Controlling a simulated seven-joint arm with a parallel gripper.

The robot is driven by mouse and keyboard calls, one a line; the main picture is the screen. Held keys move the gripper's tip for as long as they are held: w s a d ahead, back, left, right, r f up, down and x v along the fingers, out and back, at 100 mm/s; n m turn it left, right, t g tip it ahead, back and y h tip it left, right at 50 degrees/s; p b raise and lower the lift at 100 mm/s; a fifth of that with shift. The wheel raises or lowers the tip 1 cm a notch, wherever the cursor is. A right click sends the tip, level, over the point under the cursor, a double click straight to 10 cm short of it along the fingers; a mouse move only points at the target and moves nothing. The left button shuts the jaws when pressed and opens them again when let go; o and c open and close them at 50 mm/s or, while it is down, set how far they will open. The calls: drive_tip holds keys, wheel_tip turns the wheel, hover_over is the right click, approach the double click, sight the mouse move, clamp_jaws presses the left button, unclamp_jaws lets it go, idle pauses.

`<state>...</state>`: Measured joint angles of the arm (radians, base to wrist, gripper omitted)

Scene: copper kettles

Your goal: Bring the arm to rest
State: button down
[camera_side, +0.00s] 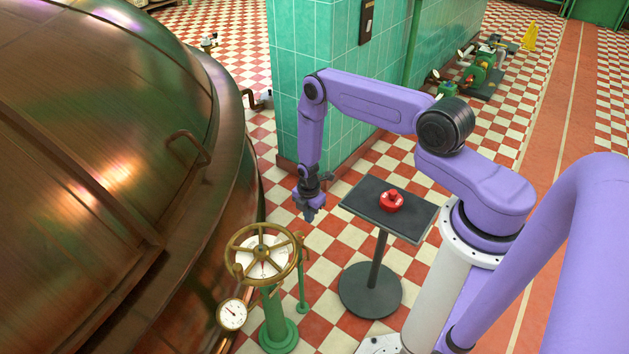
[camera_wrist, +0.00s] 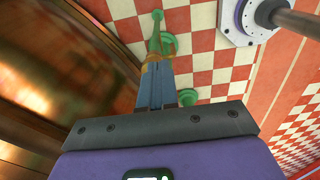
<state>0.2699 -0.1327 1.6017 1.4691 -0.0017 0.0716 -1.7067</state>
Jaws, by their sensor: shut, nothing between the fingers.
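My gripper (camera_side: 309,212) hangs pointing down at the end of my purple arm, in the middle of the side view. It is in free air, right of and higher in the picture than the brass handwheel (camera_side: 263,252), and left of the dark stand top. In the wrist view my gripper (camera_wrist: 157,75) shows its two fingers close together, with nothing seen between them. The handwheel sits over a white dial on a green post (camera_side: 271,310). Part of what lies beyond the fingers is hidden in the wrist view.
A large copper kettle (camera_side: 95,170) fills the left. A dark stand (camera_side: 415,217) bears a red object (camera_side: 391,201) to the right of my gripper. A green tiled pillar (camera_side: 345,130) stands behind. A pressure gauge (camera_side: 232,315) sits by the kettle. Checkered floor shows between them.

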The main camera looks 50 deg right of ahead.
drive_tip(key=shift+r, duration=0.1)
drive_tip(key=s+a+r+m, duration=0.1)
drive_tip(key=a+r, duration=0.7)
drive_tip(key=r, duration=0.6)
drive_tip(key=s+a+r+m, duration=0.1)
drive_tip(key=a+r, duration=0.7)
drive_tip(key=r, duration=0.5)
drive_tip(key=s+a+r+m, duration=0.1)
drive_tip(key=s+a+r, duration=0.2)
drive_tip(key=s+r, duration=0.45)
drive_tip(key=s+d+r, duration=0.1)
drive_tip(key=s+r, duration=0.2)
drive_tip(key=s, duration=0.3)
drive_tip(key=s+d+r+m, duration=0.1)
drive_tip(key=s+d+r, duration=0.1)
drive_tip(key=s+r, duration=0.2)
drive_tip(key=s+d+r+m, duration=0.1)
drive_tip(key=s+d+r, duration=0.1)
drive_tip(key=s, duration=0.8)
drive_tip(key=shift+s+d+r, duration=0.2)
drive_tip(key=shift+d+r, duration=0.05)
drive_tip(key=shift+r, duration=0.5)
